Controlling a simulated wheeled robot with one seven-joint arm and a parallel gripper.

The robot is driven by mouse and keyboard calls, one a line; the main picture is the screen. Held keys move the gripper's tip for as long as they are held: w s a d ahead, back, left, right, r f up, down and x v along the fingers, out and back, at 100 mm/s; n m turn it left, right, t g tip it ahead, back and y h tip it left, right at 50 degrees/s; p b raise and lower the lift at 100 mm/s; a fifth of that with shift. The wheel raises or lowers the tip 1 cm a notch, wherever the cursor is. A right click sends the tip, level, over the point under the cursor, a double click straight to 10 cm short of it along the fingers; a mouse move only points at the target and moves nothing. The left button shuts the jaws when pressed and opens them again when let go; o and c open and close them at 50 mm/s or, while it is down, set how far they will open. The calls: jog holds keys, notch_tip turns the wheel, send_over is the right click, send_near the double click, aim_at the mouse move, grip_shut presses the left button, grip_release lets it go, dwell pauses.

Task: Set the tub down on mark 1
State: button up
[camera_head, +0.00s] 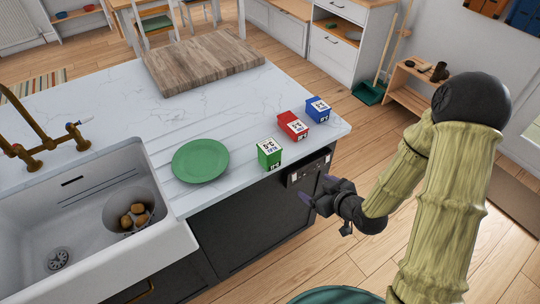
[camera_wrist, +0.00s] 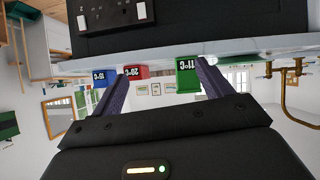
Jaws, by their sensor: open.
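The likeliest tub is a grey round container (camera_head: 133,212) in the white sink, holding several brown lumps. Three small boxes with white labels stand along the counter's front edge: green (camera_head: 269,153), red (camera_head: 292,126) and blue (camera_head: 317,109). In the wrist view, which looks upside down, the green box (camera_wrist: 188,78), red box (camera_wrist: 136,71) and blue box (camera_wrist: 104,76) show temperature labels; the green one reads 11°C. I cannot make out a mark 1. My gripper (camera_head: 316,191) is open and empty, in front of the counter; its fingers also show in the wrist view (camera_wrist: 163,72).
A green plate (camera_head: 200,160) lies on the white counter (camera_head: 110,110) beside the sink (camera_head: 92,263). A wooden board (camera_head: 205,65) lies at the back. A brass tap (camera_head: 38,135) stands at left. A dark control panel (camera_head: 308,170) is in the cabinet front near my gripper.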

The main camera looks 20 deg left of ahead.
aim_at(273, 156)
jog(key=s+a+r+t+y, duration=0.2)
jog(key=a+t+y, duration=0.1)
jog(key=a+y, duration=0.2)
jog(key=shift+a+r+t, duration=0.15)
jog(key=shift+r+t, duration=0.05)
jog(key=shift+t, duration=0.1)
jog(key=shift+f+b, duration=0.1)
jog(key=shift+b, duration=0.3)
jog(key=b+x, duration=0.1)
jog(key=b, duration=0.4)
jog(key=shift+w+a+f, duration=0.1)
jog(key=shift+w+a, duration=0.15)
jog(key=shift+a, duration=0.05)
jog(key=shift+w+a+b, duration=0.1)
jog(key=shift+a+b, duration=0.15)
jog(key=shift+b, duration=0.75)
jog(key=p+x, duration=0.1)
jog(key=x, duration=0.2)
jog(key=p+x, duration=0.1)
jog(key=x, duration=0.2)
jog(key=p+x, duration=0.1)
jog(key=x, duration=0.2)
jog(key=shift+a+r, duration=0.15)
jog(key=shift+r, duration=0.2)
jog(key=shift+w+a, duration=0.2)
jog(key=shift+w, duration=0.05)
